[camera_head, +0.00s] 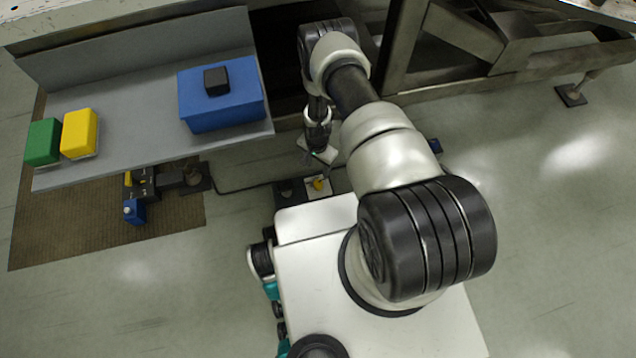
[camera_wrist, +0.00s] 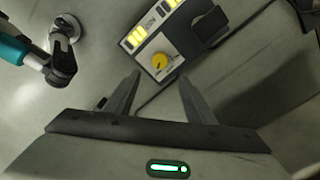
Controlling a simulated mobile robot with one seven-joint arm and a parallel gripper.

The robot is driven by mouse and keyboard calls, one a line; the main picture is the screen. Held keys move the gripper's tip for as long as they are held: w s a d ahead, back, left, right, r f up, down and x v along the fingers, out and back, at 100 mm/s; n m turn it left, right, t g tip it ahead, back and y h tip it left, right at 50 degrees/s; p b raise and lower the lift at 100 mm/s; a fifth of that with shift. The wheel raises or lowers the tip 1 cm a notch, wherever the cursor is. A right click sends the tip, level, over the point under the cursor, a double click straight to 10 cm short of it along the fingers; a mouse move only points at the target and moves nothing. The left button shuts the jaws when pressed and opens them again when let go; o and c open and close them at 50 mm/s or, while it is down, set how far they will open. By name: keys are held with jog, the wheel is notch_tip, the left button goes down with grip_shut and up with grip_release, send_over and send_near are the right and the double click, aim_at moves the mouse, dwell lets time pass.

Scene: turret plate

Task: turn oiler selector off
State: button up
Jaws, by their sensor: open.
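The oiler selector looks to be the round yellow knob (camera_wrist: 160,62) on a small light-grey control box (camera_wrist: 150,46) in the upper middle of the wrist view. A small dark mark shows on the knob, but I cannot read its setting. In the head view the yellow knob (camera_head: 318,184) sits low near the floor, just beyond my white base. My gripper (camera_wrist: 159,76) is open and empty, its two fingers spread apart. In the wrist view its fingertips lie on either side below the knob, apparently apart from it. In the head view the jaws are hard to make out.
Yellow lit panels (camera_wrist: 134,38) and a black block (camera_wrist: 210,27) are beside the knob. A grey shelf (camera_head: 150,140) at left holds a blue box (camera_head: 222,105), a yellow block (camera_head: 79,133) and a green block (camera_head: 43,142). Open floor (camera_head: 540,230) lies at right.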

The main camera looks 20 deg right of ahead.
aim_at(318, 183)
notch_tip(318, 183, down, 13)
jog(key=b, duration=0.4)
jog(key=shift+f, duration=0.15)
jog(key=c, duration=1.1)
